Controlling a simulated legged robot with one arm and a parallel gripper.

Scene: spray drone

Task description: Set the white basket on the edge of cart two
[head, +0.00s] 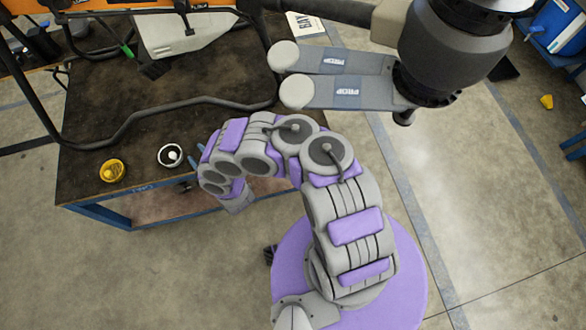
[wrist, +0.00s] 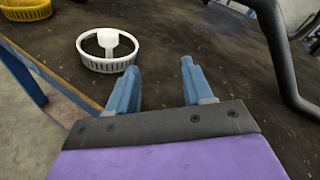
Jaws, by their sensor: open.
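The white basket (head: 171,156) is small and round with slotted sides. It stands upright on the dark tabletop of a cart (head: 80,176), close to its front edge. In the wrist view the white basket (wrist: 107,64) is ahead and to the left of my fingers, with a white upright piece inside it. My gripper (wrist: 160,75) has two blue fingers spread apart with nothing between them. In the head view the blue fingertips (head: 196,158) show just right of the basket, apart from it. I cannot tell from any label which cart is cart two.
A yellow basket (head: 113,170) stands left of the white one, also near the front edge. A drone with black tube legs (head: 190,102) and folded grey propellers (head: 350,92) spans the cart and the space to its right. Floor is clear in front.

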